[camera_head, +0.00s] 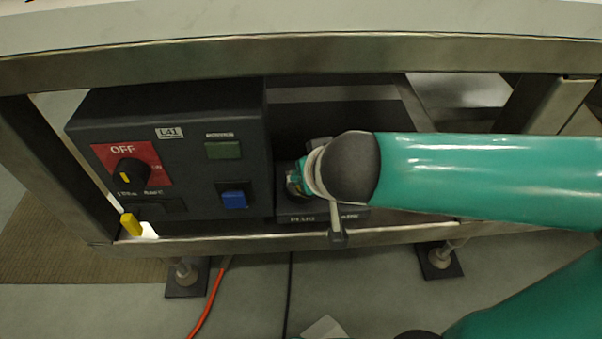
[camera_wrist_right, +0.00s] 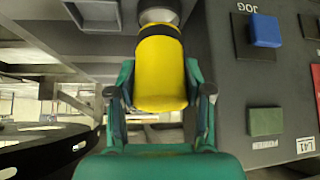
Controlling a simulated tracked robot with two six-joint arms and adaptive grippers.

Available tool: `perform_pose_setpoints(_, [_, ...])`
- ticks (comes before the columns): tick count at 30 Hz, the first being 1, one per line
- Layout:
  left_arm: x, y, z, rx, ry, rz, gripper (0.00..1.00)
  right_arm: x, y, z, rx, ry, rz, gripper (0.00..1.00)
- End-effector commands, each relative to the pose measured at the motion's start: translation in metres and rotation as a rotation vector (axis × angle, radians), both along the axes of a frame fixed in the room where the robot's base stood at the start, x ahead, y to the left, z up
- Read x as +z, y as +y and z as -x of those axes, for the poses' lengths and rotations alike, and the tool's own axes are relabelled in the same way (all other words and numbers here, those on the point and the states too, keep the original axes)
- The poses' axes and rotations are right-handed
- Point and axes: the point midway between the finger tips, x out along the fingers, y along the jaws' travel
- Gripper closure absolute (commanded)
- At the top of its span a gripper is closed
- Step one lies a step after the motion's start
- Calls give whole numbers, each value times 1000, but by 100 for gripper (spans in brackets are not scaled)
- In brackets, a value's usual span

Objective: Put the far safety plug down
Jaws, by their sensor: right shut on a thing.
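My right gripper (camera_wrist_right: 163,88) is shut on a yellow safety plug (camera_wrist_right: 161,72) with a dark band. Beyond the band, in the right wrist view, is a grey round metal part (camera_wrist_right: 158,14); I cannot tell whether the plug touches it. In the head view my right gripper (camera_head: 297,180) is right of the control box, over a dark block with a white label (camera_head: 300,218). My arm hides the held plug there. My left gripper is not in view.
The control box (camera_head: 185,190) has a red OFF panel with a rotary switch (camera_head: 132,172), a green button (camera_head: 223,150) and a blue button (camera_head: 234,200). A steel rail (camera_head: 150,65) runs above. A small yellow block (camera_head: 131,224) is at the lower left. An orange cable (camera_head: 209,305) lies below.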

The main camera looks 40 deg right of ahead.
Motion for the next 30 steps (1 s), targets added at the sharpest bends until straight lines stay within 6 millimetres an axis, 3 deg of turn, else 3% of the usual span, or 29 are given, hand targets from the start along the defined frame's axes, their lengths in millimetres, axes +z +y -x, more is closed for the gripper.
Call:
perform_pose_setpoints(4, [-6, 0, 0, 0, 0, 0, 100, -3, -15, -35, -6, 3, 1, 90])
perform_pose_setpoints(6, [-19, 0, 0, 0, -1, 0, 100, -24, -14, -35, -1, 4, 2, 90])
perform_pose_setpoints(16, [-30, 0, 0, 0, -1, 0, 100, -47, -16, -43, 1, 1, 0, 90])
perform_pose_setpoints(19, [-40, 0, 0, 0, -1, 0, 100, -64, -17, -47, 1, 4, 1, 90])
perform_pose_setpoints(23, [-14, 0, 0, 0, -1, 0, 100, -50, -20, -54, -4, 98, -37, 90])
perform_pose_setpoints(30, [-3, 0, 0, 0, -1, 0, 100, -52, -24, -65, -3, 280, -105, 90])
